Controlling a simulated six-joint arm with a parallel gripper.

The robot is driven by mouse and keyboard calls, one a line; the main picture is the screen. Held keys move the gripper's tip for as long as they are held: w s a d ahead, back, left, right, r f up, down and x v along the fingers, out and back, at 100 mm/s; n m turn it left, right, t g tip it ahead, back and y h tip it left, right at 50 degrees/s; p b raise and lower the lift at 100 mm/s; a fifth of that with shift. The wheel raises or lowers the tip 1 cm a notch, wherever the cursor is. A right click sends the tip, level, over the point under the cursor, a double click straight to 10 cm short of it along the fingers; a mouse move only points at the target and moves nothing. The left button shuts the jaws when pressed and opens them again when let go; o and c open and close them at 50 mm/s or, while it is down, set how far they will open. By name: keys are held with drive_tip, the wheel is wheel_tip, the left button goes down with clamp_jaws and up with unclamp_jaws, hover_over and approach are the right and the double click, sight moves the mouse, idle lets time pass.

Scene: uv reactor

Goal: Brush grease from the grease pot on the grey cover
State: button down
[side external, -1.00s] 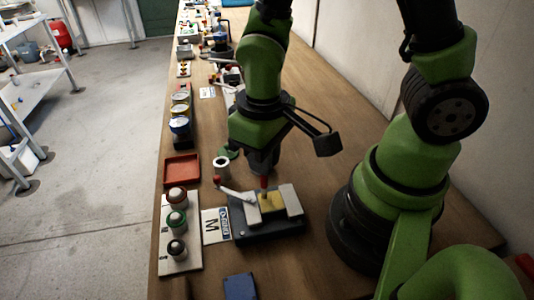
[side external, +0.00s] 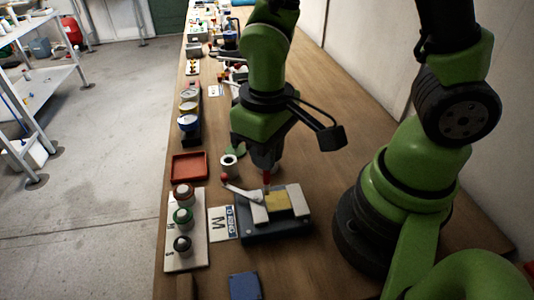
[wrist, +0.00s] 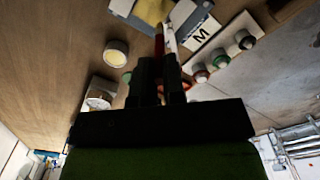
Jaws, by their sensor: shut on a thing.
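My gripper (side external: 267,164) points down above the far edge of the fixture, shut on a slim red-handled brush; the brush (wrist: 159,42) shows between my fingers (wrist: 160,80) in the wrist view. Its tip is near a yellow patch or piece (side external: 278,204) that lies between light grey parts (side external: 259,213) of the dark fixture (side external: 270,232). I cannot tell which grey part is the cover, or whether the brush touches it. A round white pot (side external: 229,165) stands left of my gripper; it appears with a pale yellow inside in the wrist view (wrist: 116,53).
A lever with a red knob (side external: 225,178) sticks out from the fixture. To the left are a card marked M (side external: 221,223), a button panel (side external: 187,256) and a red tray (side external: 189,166). A blue block (side external: 243,286) lies in front.

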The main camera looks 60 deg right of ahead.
drive_tip(key=shift+r, duration=3.1)
